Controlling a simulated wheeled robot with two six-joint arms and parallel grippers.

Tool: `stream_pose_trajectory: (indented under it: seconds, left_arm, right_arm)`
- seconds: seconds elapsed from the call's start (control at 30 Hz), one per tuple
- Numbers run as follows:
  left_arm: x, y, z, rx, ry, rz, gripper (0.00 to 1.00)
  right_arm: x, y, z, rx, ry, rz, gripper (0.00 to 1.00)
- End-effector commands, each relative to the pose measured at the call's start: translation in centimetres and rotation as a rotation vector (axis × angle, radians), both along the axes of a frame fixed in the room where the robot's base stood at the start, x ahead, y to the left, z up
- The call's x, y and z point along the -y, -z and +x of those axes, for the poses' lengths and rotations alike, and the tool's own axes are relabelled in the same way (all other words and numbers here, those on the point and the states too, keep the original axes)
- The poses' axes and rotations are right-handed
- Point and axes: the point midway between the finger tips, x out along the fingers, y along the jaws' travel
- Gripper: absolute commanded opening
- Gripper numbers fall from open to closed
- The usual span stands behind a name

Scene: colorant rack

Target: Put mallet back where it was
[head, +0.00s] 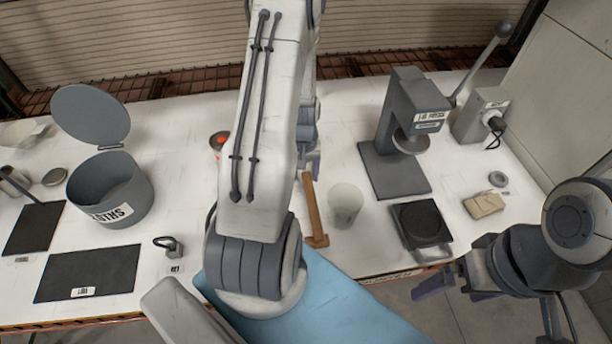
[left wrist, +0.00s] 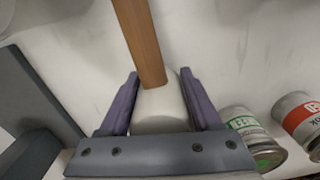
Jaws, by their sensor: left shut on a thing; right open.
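The mallet has a brown wooden handle (head: 314,212) and a white head (left wrist: 160,108). My left gripper (head: 311,165) reaches across the middle of the table, with its purple fingers shut on the white head, one on each side, in the left wrist view (left wrist: 163,100). In the head view the handle points from the gripper toward the table's front edge; my arm and gripper hide the head there. I cannot tell whether the mallet touches the table. My right gripper (head: 447,284) is open and empty, in front of the table's front edge at the right.
A white cup (head: 346,203) stands just right of the handle. A grey press (head: 410,120) stands behind it, with a black-topped scale (head: 428,246) in front. Cans (left wrist: 252,135) stand left of the gripper, mostly hidden by my arm. A lidded grey bin (head: 112,187) is at the left.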

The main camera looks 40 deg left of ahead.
Motion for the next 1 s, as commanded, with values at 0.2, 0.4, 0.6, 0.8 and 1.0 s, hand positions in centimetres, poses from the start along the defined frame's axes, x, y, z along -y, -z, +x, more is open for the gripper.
stream_pose_trajectory:
  seconds: [0.2, 0.4, 0.6, 0.8, 1.0]
  left_arm:
    - [0.0, 1.9, 0.0, 0.001, 0.0, 0.001, 0.0]
    - [0.0, 1.9, 0.1, 0.002, 0.001, 0.001, 0.0]
    - [0.1, 2.2, 0.1, 0.001, 0.002, 0.001, 0.8]
    - [0.1, 2.2, 0.1, 0.001, 0.002, 0.001, 0.96]
    - [0.1, 2.0, 0.1, 0.001, 0.002, 0.001, 0.96]
  right_arm:
    - [0.0, -0.6, 0.0, 0.0, -0.001, 0.0, 1.0]
    - [0.0, -0.5, 0.0, 0.0, -0.001, 0.0, 1.0]
    - [0.0, -0.3, 0.0, 0.0, 0.0, 0.0, 1.0]
    - [0.0, -0.3, 0.0, 0.0, 0.0, 0.0, 1.0]
    - [0.0, -0.5, 0.0, 0.0, 0.0, 0.0, 1.0]
